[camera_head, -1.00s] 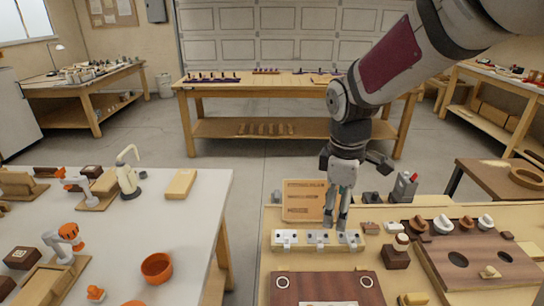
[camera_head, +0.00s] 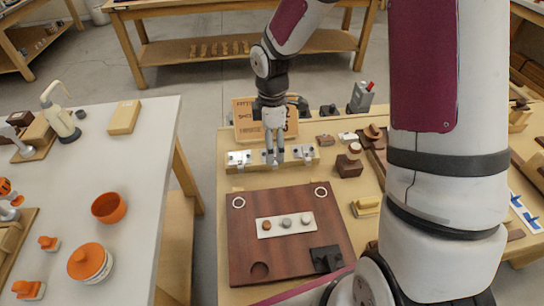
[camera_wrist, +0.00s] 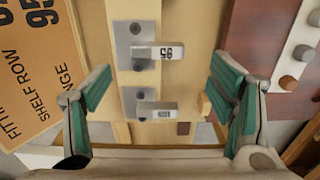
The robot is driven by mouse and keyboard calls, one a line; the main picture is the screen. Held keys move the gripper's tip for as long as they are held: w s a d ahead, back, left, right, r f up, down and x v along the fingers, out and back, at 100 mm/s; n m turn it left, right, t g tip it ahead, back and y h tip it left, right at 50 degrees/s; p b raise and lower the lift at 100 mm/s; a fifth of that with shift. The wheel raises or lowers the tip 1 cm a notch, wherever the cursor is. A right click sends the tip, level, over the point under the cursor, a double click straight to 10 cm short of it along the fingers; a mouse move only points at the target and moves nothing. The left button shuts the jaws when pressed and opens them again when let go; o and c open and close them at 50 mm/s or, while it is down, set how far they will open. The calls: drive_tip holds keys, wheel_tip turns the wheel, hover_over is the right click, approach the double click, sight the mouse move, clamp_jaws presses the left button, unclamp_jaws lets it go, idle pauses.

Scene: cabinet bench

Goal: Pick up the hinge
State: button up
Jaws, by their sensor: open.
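A pale wooden rail (camera_head: 250,168) carries three small metal-plated fittings with white blocks: a left one (camera_head: 238,157), a middle one partly behind my fingers, and a right one (camera_head: 305,153). I cannot tell for sure which is the hinge. My gripper (camera_head: 274,153) points down at the middle of the rail. In the wrist view my gripper (camera_wrist: 160,105) is open, its green-padded fingers on either side of the rail. A fitting (camera_wrist: 155,109) lies between them, and another fitting (camera_wrist: 150,48) is further up. Nothing is held.
A sign board (camera_head: 243,120) stands right behind the rail. A dark brown board (camera_head: 290,245) with a knob strip and a black piece lies in front. A brown block with a knob (camera_head: 349,164) stands at right. A white table (camera_head: 150,160) is at left, across a gap.

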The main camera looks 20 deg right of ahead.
drive_tip(key=shift+w+d+f, duration=0.1)
drive_tip(key=shift+d+f, duration=0.05)
drive_tip(key=shift+f, duration=2.55)
drive_tip(key=shift+c, duration=0.3)
drive_tip(key=c, duration=0.9)
